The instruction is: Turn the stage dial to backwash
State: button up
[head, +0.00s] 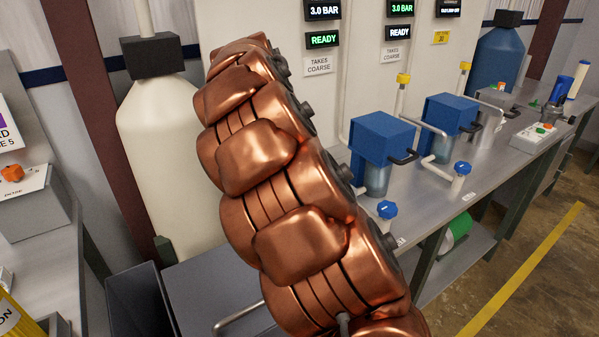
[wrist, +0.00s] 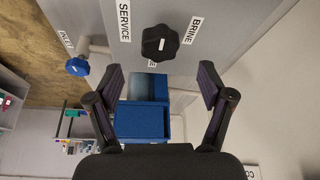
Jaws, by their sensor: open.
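The dial is a black lobed knob (wrist: 160,42) on a grey panel in the wrist view, with a small white mark on its face. A SERVICE label (wrist: 124,20) is on its left and a BRINE label (wrist: 193,30) on its right. A third label below it is mostly hidden, and I see no readable backwash label. My gripper (wrist: 160,76) is open and empty, its two fingers spread just below the knob in the picture, apart from it. In the head view my copper-coloured arm covers this area, and neither the dial nor the gripper shows.
A blue valve knob (wrist: 77,66) is left of the fingers, and a blue housing (wrist: 140,121) lies behind them. In the head view, blue-topped units (head: 382,135) and blue valve knobs (head: 387,209) stand along the metal bench. A cream tank (head: 160,160) stands left of my arm.

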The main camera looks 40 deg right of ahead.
jog(key=v, duration=0.6)
jog(key=shift+r, duration=0.25)
jog(key=shift+s+a, duration=0.1)
jog(key=shift+s, duration=0.05)
jog(key=s+a+f+n+y, duration=0.1)
jog(key=s+a+f+n, duration=0.3)
jog(key=s, duration=0.6)
jog(key=s+a+f+n+g+y+p, duration=0.1)
jog(key=s+a+f+n+y, duration=0.1)
jog(key=s+a+f+n, duration=0.2)
jog(key=s+a+f+n+g+y+p, duration=0.1)
jog(key=s+a+f+n, duration=0.4)
jog(key=s, duration=1.3)
jog(key=a+n, duration=0.3)
jog(key=a, duration=0.4)
jog(key=shift+s+y, duration=0.2)
jog(key=shift+y, duration=0.1)
